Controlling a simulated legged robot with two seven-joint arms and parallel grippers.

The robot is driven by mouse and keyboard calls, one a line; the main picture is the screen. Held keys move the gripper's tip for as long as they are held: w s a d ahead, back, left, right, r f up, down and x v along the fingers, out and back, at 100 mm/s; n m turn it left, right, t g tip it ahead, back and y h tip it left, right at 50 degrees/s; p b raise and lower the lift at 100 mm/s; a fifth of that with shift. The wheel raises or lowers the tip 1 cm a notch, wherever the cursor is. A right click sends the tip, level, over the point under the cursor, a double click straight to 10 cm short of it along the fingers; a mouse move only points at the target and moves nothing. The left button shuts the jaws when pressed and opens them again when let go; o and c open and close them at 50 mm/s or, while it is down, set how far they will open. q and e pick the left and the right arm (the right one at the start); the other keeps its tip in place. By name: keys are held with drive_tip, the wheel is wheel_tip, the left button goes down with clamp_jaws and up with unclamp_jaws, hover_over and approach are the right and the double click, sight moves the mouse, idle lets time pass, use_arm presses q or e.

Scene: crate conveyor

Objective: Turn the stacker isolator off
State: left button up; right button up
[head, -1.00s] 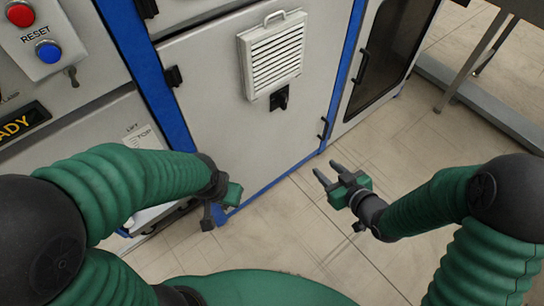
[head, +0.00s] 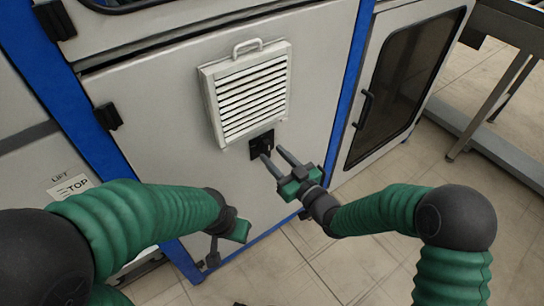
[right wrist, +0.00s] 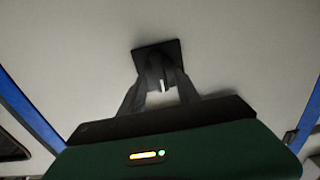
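The stacker isolator is a black rotary switch (head: 261,142) on a square black plate, on the grey cabinet door below the louvred vent. My right gripper (head: 272,154) is open, its two fingers pointing at the switch from the lower right. In the right wrist view the isolator plate (right wrist: 158,49) is straight ahead. The fingers (right wrist: 163,78) stand apart on either side of the knob, which has a pale mark; I cannot tell whether they touch it. My left gripper (head: 225,245) hangs low at the door's lower left, partly hidden by its own wrist.
The white louvred vent (head: 250,95) with a handle sits just above the isolator. Blue frame posts (head: 347,85) border the door. A windowed door (head: 400,80) with a black handle is to the right, beside a metal-legged stand (head: 500,100). Tiled floor (head: 310,265) is clear below.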

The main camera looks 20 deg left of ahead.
drive_tip(key=shift+x, duration=0.85)
clamp_jaws()
